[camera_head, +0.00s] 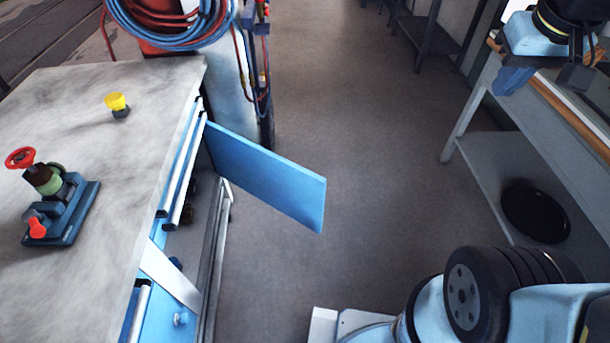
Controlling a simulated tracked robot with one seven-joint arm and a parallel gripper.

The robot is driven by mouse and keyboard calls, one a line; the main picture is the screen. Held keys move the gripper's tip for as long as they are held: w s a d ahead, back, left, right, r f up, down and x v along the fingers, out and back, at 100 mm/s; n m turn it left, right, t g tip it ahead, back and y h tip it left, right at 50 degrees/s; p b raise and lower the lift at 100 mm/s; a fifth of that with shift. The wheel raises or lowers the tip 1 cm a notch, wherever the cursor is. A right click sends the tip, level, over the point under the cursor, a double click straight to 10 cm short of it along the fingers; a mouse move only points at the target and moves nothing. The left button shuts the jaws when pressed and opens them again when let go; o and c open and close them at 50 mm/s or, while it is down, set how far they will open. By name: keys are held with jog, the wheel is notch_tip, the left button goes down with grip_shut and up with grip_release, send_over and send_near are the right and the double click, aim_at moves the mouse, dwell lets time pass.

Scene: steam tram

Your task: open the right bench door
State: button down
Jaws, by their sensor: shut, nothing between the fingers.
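The bench (130,85) with a pale worn top stands at the left. A blue door (268,178) at its far end stands swung out into the aisle, well away from the bench front. I take it as the right bench door. The dark opening (198,190) behind it shows in part. My gripper is not clearly in view. Part of my arm (470,295) shows at the bottom right, apart from the open door.
A side table (490,85) with a lower shelf stands at the right, a black round thing (535,210) on that shelf. A light blue and black part (550,35) at the upper right is unclear. Hoses (175,25) hang behind the bench. The aisle floor (340,90) is clear.

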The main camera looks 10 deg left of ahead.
jog(key=w+a+f+n+g+h, duration=0.1)
jog(key=w+a+f+n+h, duration=0.4)
jog(key=a+f, duration=0.6)
jog(key=w+a+f+n+g+h, duration=0.2)
jog(key=w+a+f+n+h, duration=0.1)
jog(key=w+a+f+n, duration=0.65)
jog(key=s+a+f+n+t+h, duration=0.1)
jog(key=s+a+f+n+t, duration=0.15)
jog(key=a+f, duration=0.45)
jog(key=s+a+f+n+t+h, duration=0.25)
jog(key=a+f+t, duration=0.2)
jog(key=f, duration=0.45)
jog(key=n+t+y, duration=0.5)
jog(key=n+t, duration=0.3)
jog(key=n, duration=0.2)
send_near(308, 178)
jog(key=x, duration=0.6)
jog(key=shift+w+d, duration=0.1)
jog(key=shift+w, duration=0.3)
jog(key=shift+w, duration=0.15)
